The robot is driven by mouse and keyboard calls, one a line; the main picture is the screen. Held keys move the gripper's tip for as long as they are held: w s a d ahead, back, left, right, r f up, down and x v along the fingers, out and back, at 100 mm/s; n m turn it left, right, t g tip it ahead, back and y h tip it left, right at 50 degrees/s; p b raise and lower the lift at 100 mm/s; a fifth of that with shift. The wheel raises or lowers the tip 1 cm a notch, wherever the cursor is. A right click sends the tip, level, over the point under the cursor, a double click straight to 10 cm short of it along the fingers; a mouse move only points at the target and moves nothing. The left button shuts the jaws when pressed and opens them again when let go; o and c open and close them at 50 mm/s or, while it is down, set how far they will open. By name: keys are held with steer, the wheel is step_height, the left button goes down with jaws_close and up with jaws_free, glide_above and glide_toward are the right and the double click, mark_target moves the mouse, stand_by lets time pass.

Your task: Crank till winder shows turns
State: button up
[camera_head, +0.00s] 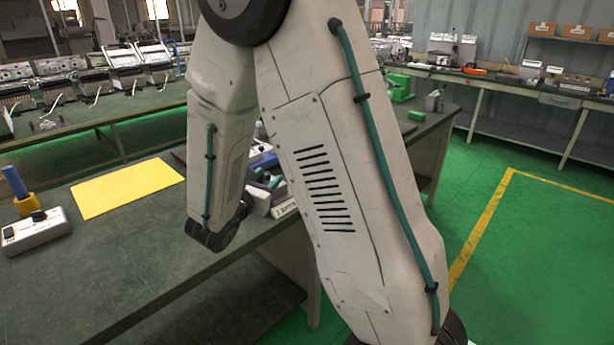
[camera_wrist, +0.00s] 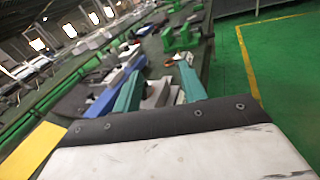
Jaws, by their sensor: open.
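My gripper (camera_wrist: 160,88) shows in the wrist view as two teal fingers, spread apart with nothing held between them. It points along the bench toward grey, blue and green items, blurred by the view. In the head view my arm covers most of the middle and I cannot make out the fingers clearly. A white box (camera_head: 35,230) with dark fittings sits on the bench at the left. A blue cylinder on a yellow base (camera_head: 18,185) stands beside it. I cannot tell which thing is the winder. No crank or turns readout is legible.
A yellow mat (camera_head: 128,187) lies on the dark bench (camera_head: 120,270); it also shows in the wrist view (camera_wrist: 32,150). Green blocks (camera_head: 398,87) stand at the bench's far end. Bare bench top lies in front of the mat. Other benches with equipment stand behind.

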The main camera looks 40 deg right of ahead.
steer(key=s+d+r+m+g+y, duration=0.2)
steer(key=s+r+m+g, duration=0.3)
steer(key=s, duration=0.7)
steer(key=m+g, duration=0.2)
steer(key=m, duration=0.2)
steer(key=shift+s+r+m+g, duration=0.15)
steer(key=shift+s+m+g, duration=0.15)
steer(key=shift+s+m, duration=0.1)
